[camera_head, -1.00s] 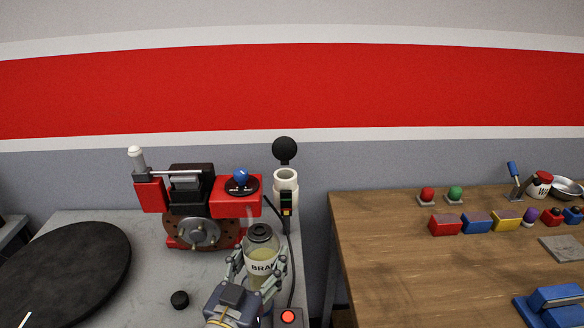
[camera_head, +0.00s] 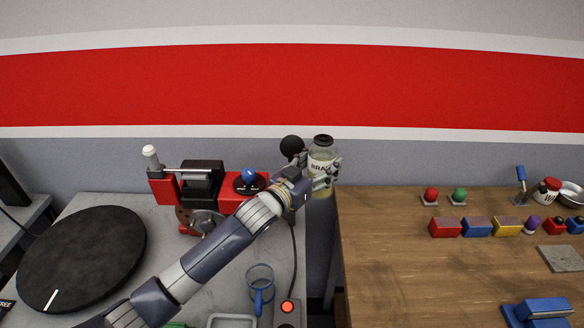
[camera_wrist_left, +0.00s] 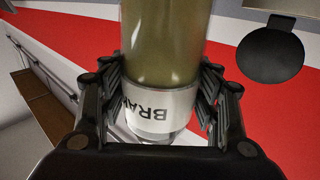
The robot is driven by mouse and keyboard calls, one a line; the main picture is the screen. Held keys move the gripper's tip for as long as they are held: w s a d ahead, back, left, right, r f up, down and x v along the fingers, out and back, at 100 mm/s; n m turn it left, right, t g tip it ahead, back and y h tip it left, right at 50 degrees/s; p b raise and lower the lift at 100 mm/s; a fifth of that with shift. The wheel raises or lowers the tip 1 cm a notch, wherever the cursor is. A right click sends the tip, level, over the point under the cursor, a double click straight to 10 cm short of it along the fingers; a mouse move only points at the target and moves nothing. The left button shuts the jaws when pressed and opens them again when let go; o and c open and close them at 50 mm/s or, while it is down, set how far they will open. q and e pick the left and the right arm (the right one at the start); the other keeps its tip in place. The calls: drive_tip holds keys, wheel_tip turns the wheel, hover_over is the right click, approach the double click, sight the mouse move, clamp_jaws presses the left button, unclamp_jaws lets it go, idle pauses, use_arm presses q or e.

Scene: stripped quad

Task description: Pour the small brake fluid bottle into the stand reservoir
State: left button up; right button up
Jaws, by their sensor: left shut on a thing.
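The brake fluid bottle (camera_head: 321,152) is a clear jar of yellowish liquid with a white label and a dark top. My left gripper (camera_head: 320,172) is shut around it and holds it raised and roughly upright in the head view. The bottle also fills the middle of the left wrist view (camera_wrist_left: 165,45), between the fingers (camera_wrist_left: 160,115). The stand's reservoir, a white cup, is hidden behind my left gripper and arm. A round black disc (camera_head: 291,146), beside the reservoir's place, shows just left of the bottle. My right gripper is not in view.
A red brake rig (camera_head: 228,200) stands left of my gripper, partly behind my arm. A blue mug (camera_head: 260,290), a grey tray (camera_head: 232,319) and a red-button box (camera_head: 288,313) are nearer. The wooden bench (camera_head: 400,270) at right holds several coloured parts.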

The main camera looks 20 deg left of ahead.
use_arm(q)
drive_tip(key=shift+w+a+r, duration=0.1)
drive_tip(key=shift+w+r, duration=0.1)
drive_tip(key=shift+r, duration=0.15)
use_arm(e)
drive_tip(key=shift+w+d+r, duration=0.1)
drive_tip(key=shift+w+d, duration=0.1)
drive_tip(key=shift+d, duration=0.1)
use_arm(q)
drive_tip(key=shift+r, duration=0.1)
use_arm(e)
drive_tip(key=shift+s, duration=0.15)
